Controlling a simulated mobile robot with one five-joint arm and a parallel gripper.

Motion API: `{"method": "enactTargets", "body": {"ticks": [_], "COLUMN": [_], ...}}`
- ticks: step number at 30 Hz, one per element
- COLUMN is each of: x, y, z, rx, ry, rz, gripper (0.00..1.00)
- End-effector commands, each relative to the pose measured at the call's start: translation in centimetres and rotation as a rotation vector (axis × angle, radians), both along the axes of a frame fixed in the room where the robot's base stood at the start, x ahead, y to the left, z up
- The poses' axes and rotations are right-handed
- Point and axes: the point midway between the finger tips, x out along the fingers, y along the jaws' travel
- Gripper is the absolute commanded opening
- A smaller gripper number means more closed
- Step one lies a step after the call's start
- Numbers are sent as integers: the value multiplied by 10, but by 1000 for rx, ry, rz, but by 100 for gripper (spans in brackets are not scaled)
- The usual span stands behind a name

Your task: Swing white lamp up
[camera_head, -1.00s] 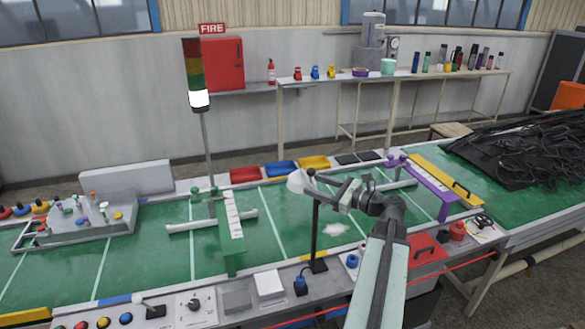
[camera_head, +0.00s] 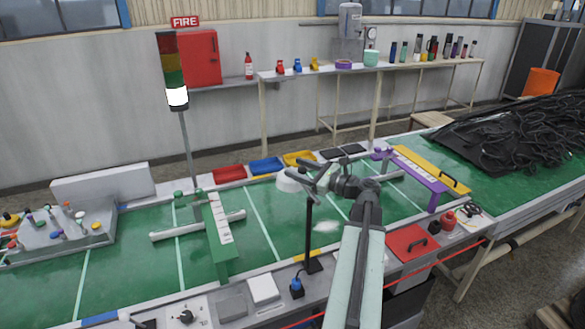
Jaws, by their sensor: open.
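The white lamp (camera_head: 290,182) is a pale round head at the top of a black post (camera_head: 309,235), which stands on the near edge of the green table. The head hangs to the left of the post top, with its opening facing down. A bright spot lies on the green surface right of the post. My gripper (camera_head: 314,180) is open at the post top, just right of the lamp head. Its grey fingers overlap the lamp's arm in the picture. I cannot tell whether they touch it.
A green bench-like stand (camera_head: 219,240) is left of the lamp and a purple one (camera_head: 420,178) is right. A blue plug (camera_head: 297,287) and a white box (camera_head: 263,289) sit near the post's base. A red plate (camera_head: 411,242) lies to the right. Green table between stands is mostly clear.

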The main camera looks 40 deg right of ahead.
Motion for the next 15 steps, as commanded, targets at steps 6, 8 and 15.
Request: {"method": "enactTargets", "body": {"ticks": [6,8,15], "x": [17,17,17], "y": [4,4,5], "z": [0,0,0], "rx": [0,0,0], "ry": [0,0,0], "rz": [1,1,2], "gripper": [50,50,22]}}
